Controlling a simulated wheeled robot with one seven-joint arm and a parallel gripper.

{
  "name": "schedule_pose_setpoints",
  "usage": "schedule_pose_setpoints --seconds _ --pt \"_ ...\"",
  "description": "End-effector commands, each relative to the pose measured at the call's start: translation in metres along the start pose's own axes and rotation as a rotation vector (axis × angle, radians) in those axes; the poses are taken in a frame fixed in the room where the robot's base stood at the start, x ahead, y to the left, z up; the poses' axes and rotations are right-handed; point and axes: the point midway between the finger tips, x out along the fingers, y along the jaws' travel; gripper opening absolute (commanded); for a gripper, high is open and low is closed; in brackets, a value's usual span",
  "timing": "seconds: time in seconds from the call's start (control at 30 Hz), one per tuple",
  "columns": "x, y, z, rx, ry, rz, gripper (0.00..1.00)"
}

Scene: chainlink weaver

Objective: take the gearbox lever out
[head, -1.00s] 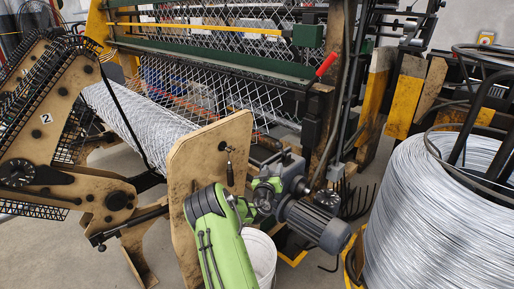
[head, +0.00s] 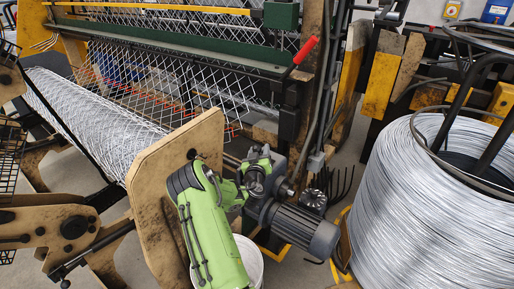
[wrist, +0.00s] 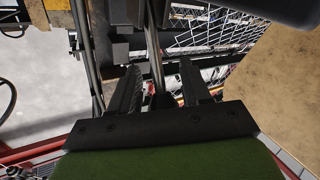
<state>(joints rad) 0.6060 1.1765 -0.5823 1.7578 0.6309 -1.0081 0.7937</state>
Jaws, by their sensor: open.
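A lever with a red handle (head: 305,50) stands up from the dark post of the weaving machine in the head view. The gearbox with its grey motor (head: 306,231) sits low behind my arm. No lever on the gearbox itself can be made out, and I cannot tell whether the red-handled one is the gearbox lever. My gripper (wrist: 160,68) is open in the wrist view, with two dark fingers apart and nothing held. A dark upright bar and a small red spot show beyond the fingers.
A wooden side plate (head: 155,190) stands close left of my arm. A white bucket (head: 250,262) is below it. A large wire coil (head: 435,215) fills the right. A mesh roll (head: 90,115) lies at left. Dark prongs (head: 335,181) stick up right of the gearbox.

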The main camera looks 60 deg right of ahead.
Motion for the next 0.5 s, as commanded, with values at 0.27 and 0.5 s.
schedule_pose_setpoints --seconds 0.27,0.5 --pt "0.0 -0.0004 0.0004 0.0 -0.001 0.0 0.24" --pt "0.0001 -0.0005 0.0 -0.001 0.0 0.0 0.0"
